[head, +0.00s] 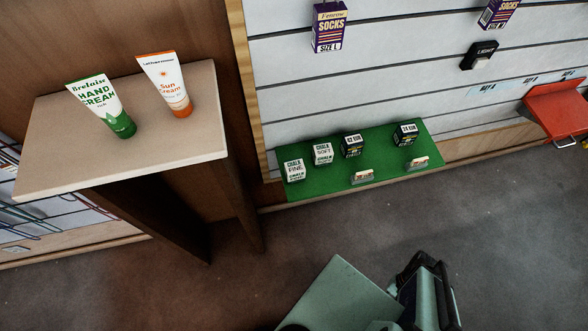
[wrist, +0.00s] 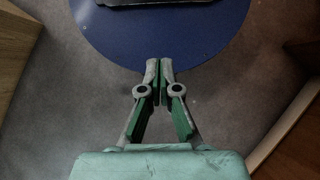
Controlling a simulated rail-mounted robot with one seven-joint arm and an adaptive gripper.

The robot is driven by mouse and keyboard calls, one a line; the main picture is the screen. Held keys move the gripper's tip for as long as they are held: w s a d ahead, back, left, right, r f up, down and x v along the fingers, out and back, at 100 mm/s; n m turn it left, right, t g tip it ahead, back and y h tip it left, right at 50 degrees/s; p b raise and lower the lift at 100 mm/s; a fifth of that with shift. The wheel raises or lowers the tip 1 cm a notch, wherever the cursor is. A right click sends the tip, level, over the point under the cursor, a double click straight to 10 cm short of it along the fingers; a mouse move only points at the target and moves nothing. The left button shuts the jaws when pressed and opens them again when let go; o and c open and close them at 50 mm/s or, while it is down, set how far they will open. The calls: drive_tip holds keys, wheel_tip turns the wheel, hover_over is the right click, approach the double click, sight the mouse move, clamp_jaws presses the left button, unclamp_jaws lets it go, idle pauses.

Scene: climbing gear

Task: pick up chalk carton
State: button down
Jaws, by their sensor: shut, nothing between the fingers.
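Two white chalk cartons stand on a green shelf in the head view: one marked "CHALK FINE" (head: 294,170) at the left end, one marked "CHALK SOFT" (head: 322,154) just right of it. Which one the task means, I cannot tell. My gripper (wrist: 159,70) is shut and empty in the wrist view, its fingertips together over a round blue surface. No carton shows in the wrist view. In the head view my arm is at the bottom, well in front of the shelf and apart from the cartons.
The green shelf (head: 330,181) also holds dark boxes (head: 352,146) and (head: 404,134) and small cards (head: 362,177). A table (head: 150,150) at left bears a hand cream tube (head: 100,105) and a sun cream tube (head: 165,85). A red bin (head: 555,110) is at right. Floor before the shelf is clear.

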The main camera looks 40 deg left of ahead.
drive_tip(key=shift+c, duration=1.2)
unclamp_jaws()
